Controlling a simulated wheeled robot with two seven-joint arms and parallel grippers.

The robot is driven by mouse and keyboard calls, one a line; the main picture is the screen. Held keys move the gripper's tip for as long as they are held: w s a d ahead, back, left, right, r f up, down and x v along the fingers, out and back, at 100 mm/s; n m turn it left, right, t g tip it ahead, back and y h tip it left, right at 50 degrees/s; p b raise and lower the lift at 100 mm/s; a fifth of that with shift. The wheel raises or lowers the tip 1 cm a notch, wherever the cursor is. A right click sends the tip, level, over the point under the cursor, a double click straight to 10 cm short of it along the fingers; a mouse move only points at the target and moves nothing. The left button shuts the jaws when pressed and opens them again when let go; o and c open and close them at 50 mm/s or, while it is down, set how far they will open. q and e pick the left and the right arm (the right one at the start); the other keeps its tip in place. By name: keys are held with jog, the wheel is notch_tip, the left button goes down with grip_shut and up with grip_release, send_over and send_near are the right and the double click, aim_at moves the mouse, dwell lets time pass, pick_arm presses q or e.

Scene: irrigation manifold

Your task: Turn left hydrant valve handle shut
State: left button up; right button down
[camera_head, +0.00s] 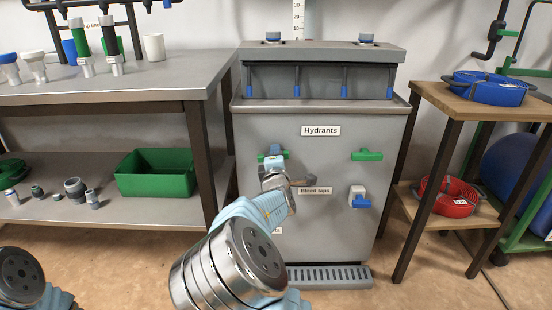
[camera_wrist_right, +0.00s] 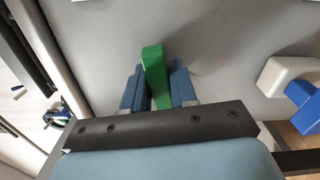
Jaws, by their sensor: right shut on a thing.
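The left hydrant valve handle is a green bar on the grey cabinet front, left of the "Hydrants" label (camera_head: 320,131). In the head view only its green ends (camera_head: 261,157) show beside my right gripper (camera_head: 273,158), which covers its middle. In the right wrist view the green handle (camera_wrist_right: 154,70) stands between the blue fingers of my right gripper (camera_wrist_right: 157,88), which is shut on it. The handle looks roughly level in the head view. The right green handle (camera_head: 367,155) is level and free. My left gripper is outside the view.
A white and blue bleed tap (camera_head: 359,198) is low on the cabinet (camera_head: 335,225); it also shows in the wrist view (camera_wrist_right: 290,75). A workbench (camera_head: 130,85) stands left, and a wooden stand (camera_head: 470,103) with coiled hoses stands right.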

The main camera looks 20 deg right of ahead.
jog(key=shift+f+m, duration=0.15)
jog(key=shift+m, duration=0.95)
jog(key=c, duration=1)
grip_release()
jog(key=shift+s, duration=0.1)
jog(key=p+v, duration=0.1)
jog(key=v, duration=1.2)
jog(key=shift+s, duration=0.3)
